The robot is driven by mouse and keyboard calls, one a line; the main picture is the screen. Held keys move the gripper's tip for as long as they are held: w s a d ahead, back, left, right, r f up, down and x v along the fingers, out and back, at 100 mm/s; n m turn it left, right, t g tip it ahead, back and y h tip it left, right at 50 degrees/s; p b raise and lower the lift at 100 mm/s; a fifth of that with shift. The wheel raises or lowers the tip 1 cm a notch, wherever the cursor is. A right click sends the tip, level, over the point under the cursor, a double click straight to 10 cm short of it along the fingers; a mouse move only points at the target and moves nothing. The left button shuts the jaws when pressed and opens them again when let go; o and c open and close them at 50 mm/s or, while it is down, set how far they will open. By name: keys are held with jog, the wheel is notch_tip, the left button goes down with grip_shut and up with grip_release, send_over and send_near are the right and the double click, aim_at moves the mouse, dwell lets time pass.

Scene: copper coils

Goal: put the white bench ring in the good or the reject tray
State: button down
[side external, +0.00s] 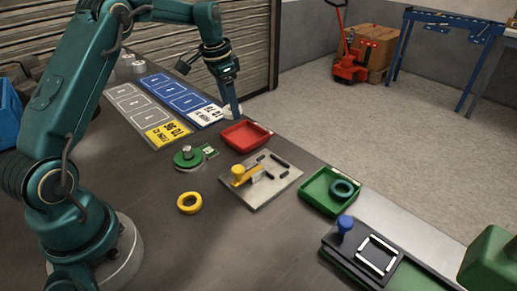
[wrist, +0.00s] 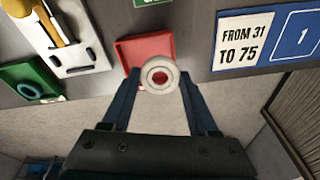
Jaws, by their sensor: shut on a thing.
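The white ring (wrist: 147,71) is held between the two fingertips of my gripper (wrist: 160,80) in the wrist view, its round face and centre hole turned to the camera. In the side view my gripper (side external: 233,107) is low at the bench's far edge, just beyond the red tray; the ring (side external: 231,113) shows only as a small pale patch at the fingertips. The red tray (side external: 246,135) is empty in the side view, and in the wrist view the ring overlaps part of it (wrist: 140,48). The green tray (side external: 316,191) holds a dark teal ring (side external: 343,188).
A metal plate (side external: 262,192) with a yellow-handled tool and black bars lies between the trays. A yellow ring (side external: 190,203) and a green round stand (side external: 188,159) are nearer my base. Blue (side external: 183,97) and grey-yellow marked boards lie left of my gripper.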

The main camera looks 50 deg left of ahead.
jog(key=shift+d+f, duration=0.15)
jog(key=shift+f, duration=2.05)
jog(key=shift+f, duration=0.4)
jog(key=shift+c, duration=0.4)
grip_release()
jog(key=shift+r, duration=0.1)
notch_tip(320, 180, up, 7)
